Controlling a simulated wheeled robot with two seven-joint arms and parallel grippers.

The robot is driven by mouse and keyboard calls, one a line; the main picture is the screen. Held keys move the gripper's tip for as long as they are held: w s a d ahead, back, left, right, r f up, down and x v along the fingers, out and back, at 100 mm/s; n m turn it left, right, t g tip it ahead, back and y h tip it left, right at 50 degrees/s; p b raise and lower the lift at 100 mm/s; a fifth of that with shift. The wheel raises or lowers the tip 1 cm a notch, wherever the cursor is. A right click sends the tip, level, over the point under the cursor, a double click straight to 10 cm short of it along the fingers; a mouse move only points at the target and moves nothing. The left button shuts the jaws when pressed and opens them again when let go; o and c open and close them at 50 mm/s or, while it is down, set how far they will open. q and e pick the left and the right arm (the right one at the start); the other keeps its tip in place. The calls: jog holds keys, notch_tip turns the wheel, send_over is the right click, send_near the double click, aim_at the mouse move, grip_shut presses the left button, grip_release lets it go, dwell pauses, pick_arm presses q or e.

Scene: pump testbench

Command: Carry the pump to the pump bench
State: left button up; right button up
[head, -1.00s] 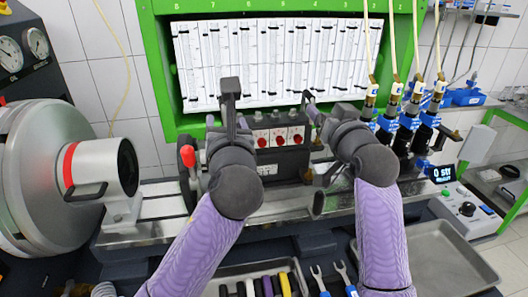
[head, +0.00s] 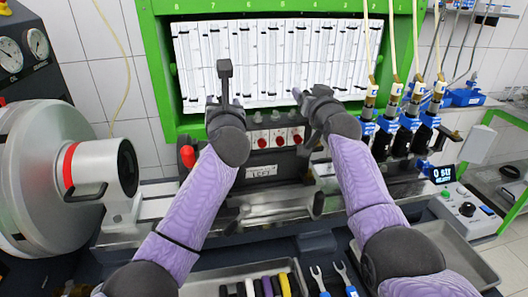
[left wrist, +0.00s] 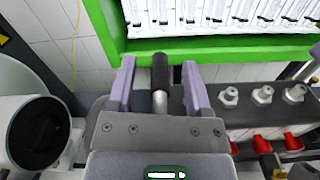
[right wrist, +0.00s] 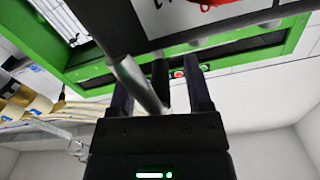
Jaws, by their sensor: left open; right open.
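The pump (head: 278,160) is a dark block with metal fittings on top, several red knobs and a white "LEFT" label. It sits upright at the metal rail of the pump bench (head: 160,207), below the green-framed gauge panel. My left gripper (head: 224,85) is open above the pump's left end. In the left wrist view, a black-tipped metal post (left wrist: 160,85) stands between its open fingers. My right gripper (head: 310,95) is open above the pump's right end. In the right wrist view, a metal bar (right wrist: 138,85) shows at its spread fingers; contact is unclear.
A large grey drum with a red-ringed cylinder (head: 100,168) stands at the left. Several blue and black injectors with hoses (head: 410,125) stand close on the right. A control box (head: 465,210), a metal tray (head: 455,255) and a tool tray (head: 215,280) lie in front.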

pick_arm(q)
grip_shut()
pick_arm(e)
grip_shut()
dwell(1.1)
